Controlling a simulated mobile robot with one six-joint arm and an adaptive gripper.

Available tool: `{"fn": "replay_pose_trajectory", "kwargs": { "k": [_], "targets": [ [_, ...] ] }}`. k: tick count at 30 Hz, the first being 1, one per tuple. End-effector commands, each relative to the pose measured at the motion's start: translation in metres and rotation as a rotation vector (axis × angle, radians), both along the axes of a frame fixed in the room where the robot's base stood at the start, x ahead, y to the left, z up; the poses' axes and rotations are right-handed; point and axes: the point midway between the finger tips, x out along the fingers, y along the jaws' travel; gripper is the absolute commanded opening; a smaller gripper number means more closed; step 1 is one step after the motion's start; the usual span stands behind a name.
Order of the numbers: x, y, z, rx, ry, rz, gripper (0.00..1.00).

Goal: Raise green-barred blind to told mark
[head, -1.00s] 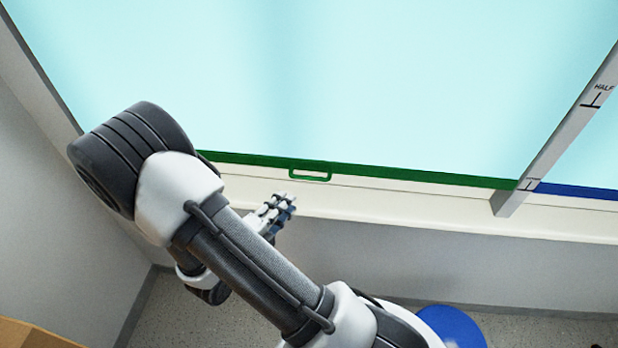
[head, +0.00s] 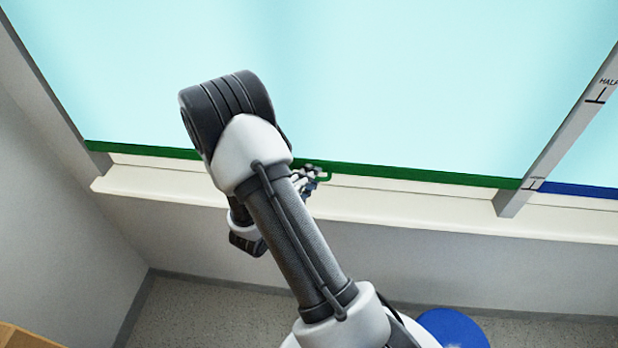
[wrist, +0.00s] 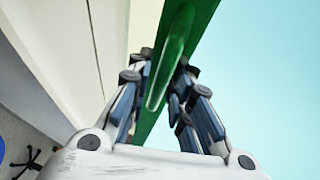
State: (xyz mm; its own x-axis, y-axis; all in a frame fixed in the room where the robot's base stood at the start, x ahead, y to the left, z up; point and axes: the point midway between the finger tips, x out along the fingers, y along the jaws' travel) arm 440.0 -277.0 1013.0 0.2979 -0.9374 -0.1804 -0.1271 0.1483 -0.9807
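The blind with the green bar (head: 430,178) hangs low, its bar just above the sill. A post (head: 560,130) at its right carries a HALF mark (head: 597,97) and a lower mark (head: 535,184), its lettering too small to read. The bar's right end is level with the lower mark. My gripper (head: 312,177) is at the bar's green handle (head: 325,176), which it partly hides. In the wrist view, the open fingers of my gripper (wrist: 162,75) stand on both sides of the handle (wrist: 168,75). I cannot tell whether either finger touches it.
A blind with a blue bar (head: 580,191) hangs right of the post. A pale window sill (head: 400,208) runs below the bars. A grey side wall (head: 60,190) is at the left, and a wooden thing (head: 25,340) shows at the lower left.

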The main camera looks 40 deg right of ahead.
Motion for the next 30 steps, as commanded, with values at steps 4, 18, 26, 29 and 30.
{"fn": "replay_pose_trajectory", "kwargs": {
  "k": [4, 18, 26, 29, 30],
  "targets": [
    [-0.0001, 0.0003, 0.0000, 0.000, 0.000, 0.000, 0.15],
    [-0.0002, 0.0005, -0.0001, 0.000, 0.000, 0.000, 0.00],
    [-0.0003, 0.0006, -0.0002, 0.001, 0.000, 0.000, 0.00],
    [-0.0003, 0.0006, 0.0012, 0.001, 0.000, 0.000, 0.00],
    [-0.0003, 0.0006, 0.0030, 0.001, 0.000, 0.000, 0.00]
  ]
}}
